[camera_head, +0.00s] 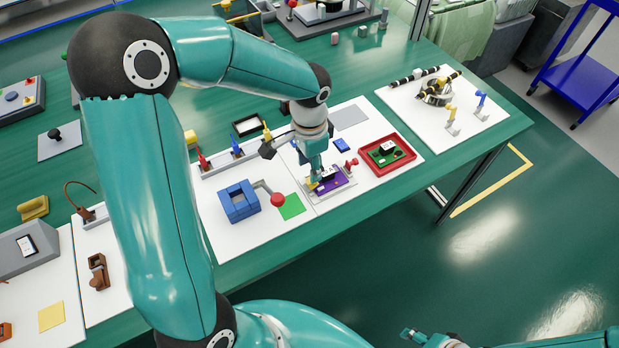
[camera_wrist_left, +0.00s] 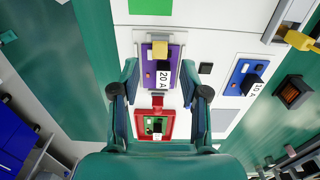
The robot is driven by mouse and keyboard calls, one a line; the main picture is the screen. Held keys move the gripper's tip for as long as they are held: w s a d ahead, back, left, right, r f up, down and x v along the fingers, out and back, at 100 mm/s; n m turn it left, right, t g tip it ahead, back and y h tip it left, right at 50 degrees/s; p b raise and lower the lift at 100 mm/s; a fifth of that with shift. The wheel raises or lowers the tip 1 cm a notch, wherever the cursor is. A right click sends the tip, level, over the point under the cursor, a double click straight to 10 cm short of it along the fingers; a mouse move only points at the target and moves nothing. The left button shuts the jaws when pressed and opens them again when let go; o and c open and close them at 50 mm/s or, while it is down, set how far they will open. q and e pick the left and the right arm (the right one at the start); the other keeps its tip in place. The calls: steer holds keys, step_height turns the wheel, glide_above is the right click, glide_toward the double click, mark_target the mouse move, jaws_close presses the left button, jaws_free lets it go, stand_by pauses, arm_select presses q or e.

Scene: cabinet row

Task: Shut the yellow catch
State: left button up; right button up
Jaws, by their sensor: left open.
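A purple plate (camera_head: 334,186) lies on the white board near the bench's front edge, with a black-and-white block marked 20 A on it. A yellow catch (camera_head: 313,185) is at its left end and a red one (camera_head: 351,163) at its right end. In the left wrist view the yellow catch (camera_wrist_left: 160,48) lies at the plate's top edge; its exact angle is unclear. My left gripper (camera_head: 316,174) points down over the plate, partly hiding it. Its fingers (camera_wrist_left: 160,85) are apart with nothing held between them. Part of my right gripper (camera_head: 412,334) shows at the bottom edge.
A red tray (camera_head: 391,153) with a green insert is right of the plate. A blue block (camera_head: 239,202), a red knob (camera_head: 278,200) and a green square (camera_head: 292,206) are to its left. Red, blue and yellow levers (camera_head: 236,148) stand behind. Yellow and blue clamps (camera_head: 452,112) stand farther right.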

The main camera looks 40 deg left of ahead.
mark_target(310, 183)
arm_select(q)
step_height(310, 183, down, 6)
steer(key=shift+r, duration=0.1)
steer(key=shift+c, duration=0.4)
jaws_close()
